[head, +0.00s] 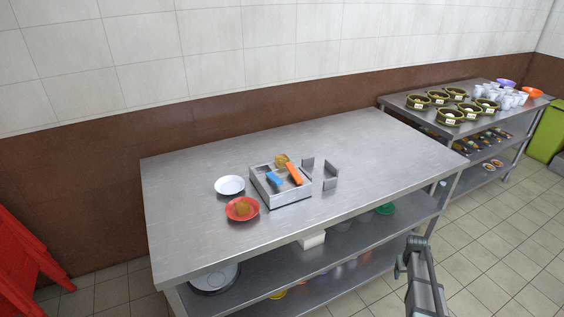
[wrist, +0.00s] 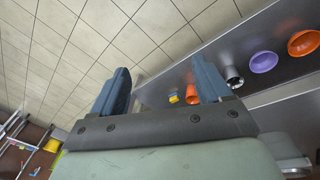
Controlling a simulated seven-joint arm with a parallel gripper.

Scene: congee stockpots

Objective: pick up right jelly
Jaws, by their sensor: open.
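One amber jelly (head: 242,208) sits on a red plate (head: 233,216) on the steel table. Another amber jelly (head: 281,160), the right one of the two, sits at the back of a metal tray (head: 282,202). The tray also holds a blue-handled tool (head: 273,179) and an orange-handled tool (head: 294,174). In the wrist view my gripper (wrist: 163,84) is open, with nothing between its two blue-grey fingers. My arm shows at the lower right of the head view, beyond the table's front edge and well away from both jellies. Neither jelly is recognisable in the wrist view.
A white plate (head: 229,185) lies left of the tray. Upright metal plates (head: 330,174) stand right of it. The rest of the steel table (head: 370,150) is clear. Shelves below hold bowls. A second table at right carries green-rimmed baskets (head: 449,116) and cups.

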